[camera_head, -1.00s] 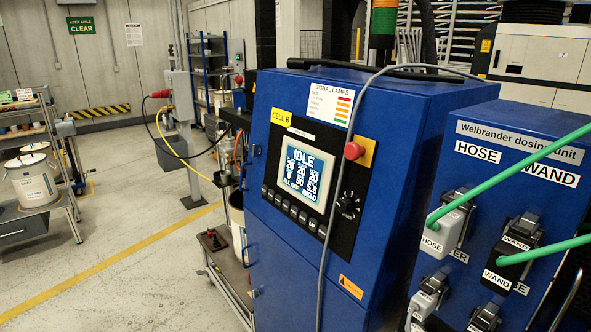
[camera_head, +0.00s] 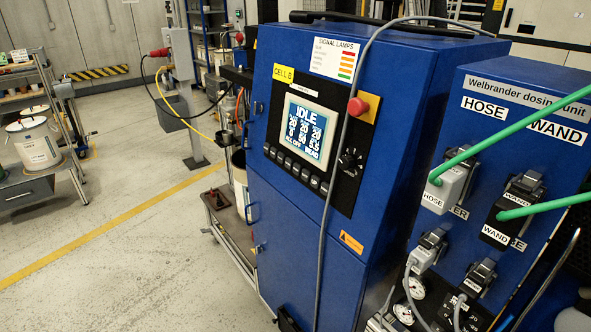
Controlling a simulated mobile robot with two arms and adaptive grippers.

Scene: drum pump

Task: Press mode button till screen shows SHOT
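The screen (camera_head: 305,133) on the blue control cabinet is lit and reads IDLE in large letters at the top. Smaller rows below include ALL OFF at the lower left; the rest is too small to read surely. A slanted row of several dark buttons (camera_head: 295,169) runs under the screen, and I cannot read which is the mode button. A dark rotary knob (camera_head: 350,161) and a red mushroom button (camera_head: 357,106) on a yellow plate sit to the right of the screen. No gripper of mine can be made out in view.
A grey cable (camera_head: 329,205) hangs down the cabinet front, just right of the screen and buttons. The blue dosing unit (camera_head: 480,84), with green hoses (camera_head: 510,150) and plugs, stands at the right. A low trolley (camera_head: 230,230) stands left of the cabinet. Open floor (camera_head: 130,265) lies further left.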

